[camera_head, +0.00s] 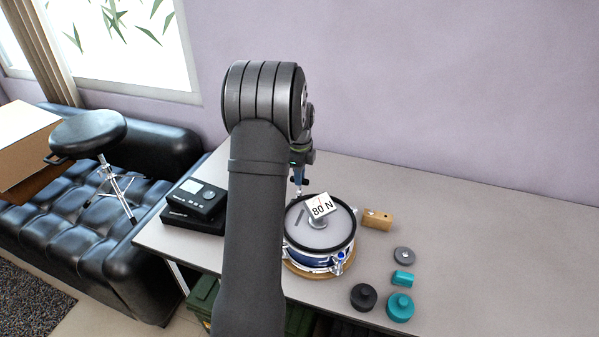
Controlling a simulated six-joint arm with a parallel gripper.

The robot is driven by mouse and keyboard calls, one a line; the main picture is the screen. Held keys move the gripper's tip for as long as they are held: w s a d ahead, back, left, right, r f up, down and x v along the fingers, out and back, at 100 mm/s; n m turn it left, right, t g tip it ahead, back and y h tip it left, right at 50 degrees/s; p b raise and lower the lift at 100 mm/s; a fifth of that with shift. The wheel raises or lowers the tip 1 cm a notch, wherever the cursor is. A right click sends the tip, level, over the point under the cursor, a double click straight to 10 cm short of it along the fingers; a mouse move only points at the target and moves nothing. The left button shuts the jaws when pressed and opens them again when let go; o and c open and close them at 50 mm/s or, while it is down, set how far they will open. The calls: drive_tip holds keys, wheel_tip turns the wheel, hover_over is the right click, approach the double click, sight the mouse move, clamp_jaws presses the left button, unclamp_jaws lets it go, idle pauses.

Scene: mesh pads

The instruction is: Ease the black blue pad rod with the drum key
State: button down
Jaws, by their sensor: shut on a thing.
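A small drum pad (334,236) with a pale mesh top, dark rim and blue shell sits on a round wooden base (305,272). A white tag (321,206) reading "80 N" stands over its head. Metal rods and lugs ring the shell; a blue-marked one (340,256) shows at the front right. I cannot tell which rod is the black blue one. My gripper (298,180) is at the far left edge of the drum, pointing down and shut on a slim tool, apparently the drum key (299,190). Whether the key touches a rod is unclear. My arm hides the drum's left side.
A wooden block (377,219) lies right of the drum. A grey disc (404,255), a teal cylinder (403,278), a black weight (363,296) and a teal weight (400,306) lie front right. A black device (198,200) stands left. The table's right side is clear.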

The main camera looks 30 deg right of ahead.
drive_tip(key=shift+f, duration=0.1)
drive_tip(key=c, duration=1.9)
unclamp_jaws()
clamp_jaws()
